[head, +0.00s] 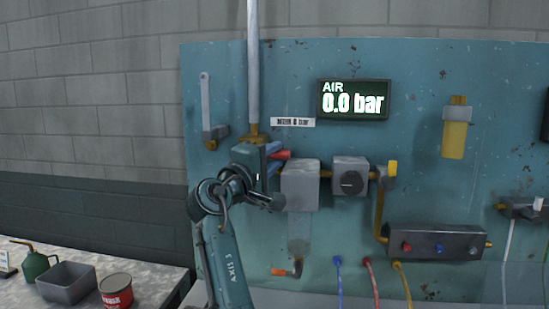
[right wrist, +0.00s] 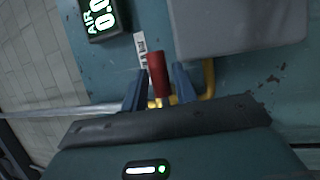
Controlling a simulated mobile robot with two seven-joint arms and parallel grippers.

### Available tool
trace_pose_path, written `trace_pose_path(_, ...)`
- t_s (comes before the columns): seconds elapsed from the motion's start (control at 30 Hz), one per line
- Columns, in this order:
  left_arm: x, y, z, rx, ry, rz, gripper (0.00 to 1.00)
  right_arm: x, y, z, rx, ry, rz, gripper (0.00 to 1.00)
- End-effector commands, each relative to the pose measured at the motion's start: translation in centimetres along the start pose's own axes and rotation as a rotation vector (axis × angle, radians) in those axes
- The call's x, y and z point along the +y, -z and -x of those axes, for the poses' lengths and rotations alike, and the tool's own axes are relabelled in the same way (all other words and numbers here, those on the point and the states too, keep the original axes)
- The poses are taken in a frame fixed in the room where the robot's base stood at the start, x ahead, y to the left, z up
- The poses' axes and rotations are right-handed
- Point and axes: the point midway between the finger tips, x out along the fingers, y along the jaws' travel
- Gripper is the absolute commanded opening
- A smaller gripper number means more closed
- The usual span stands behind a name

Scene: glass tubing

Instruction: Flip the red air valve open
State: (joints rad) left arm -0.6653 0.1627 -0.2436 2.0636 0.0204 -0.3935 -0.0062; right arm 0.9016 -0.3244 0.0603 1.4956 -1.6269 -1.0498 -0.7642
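The red air valve handle (head: 281,155) shows as a short red lever on the pipe, just right of my gripper's fingers in the head view. In the right wrist view the red handle (right wrist: 157,72) stands between the two fingers, with a small gap visible on each side. My right gripper (head: 273,160) is open at the valve, and its blue fingers (right wrist: 159,88) straddle the handle. The valve body is mostly hidden behind the gripper. The air display (head: 353,99) reads 0.0 bar. My left gripper is not in view.
A vertical grey pipe (head: 253,65) rises above the valve. To the right are a grey box (head: 300,186), a regulator with a black knob (head: 351,182) and a manifold (head: 436,242). A bench at lower left holds a grey bin (head: 66,284) and a red can (head: 116,291).

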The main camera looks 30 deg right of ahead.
Motion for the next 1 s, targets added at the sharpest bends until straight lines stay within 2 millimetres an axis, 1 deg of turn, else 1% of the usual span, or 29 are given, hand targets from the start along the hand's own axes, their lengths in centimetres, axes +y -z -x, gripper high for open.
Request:
trace_pose_path(0.17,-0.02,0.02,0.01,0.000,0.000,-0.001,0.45,0.02,0.01,0.01,0.000,0.000,0.000,0.28)
trace_pose_path(0.5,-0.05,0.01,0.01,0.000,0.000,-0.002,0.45,0.00,0.00,-0.01,0.000,0.000,0.000,0.00)
trace_pose_path(0.87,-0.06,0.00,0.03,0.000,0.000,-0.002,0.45,-0.01,0.00,-0.06,0.000,0.000,0.001,0.00)
trace_pose_path(1.0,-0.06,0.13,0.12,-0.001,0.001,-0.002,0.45,0.04,0.03,-0.45,0.002,-0.005,0.012,0.00)
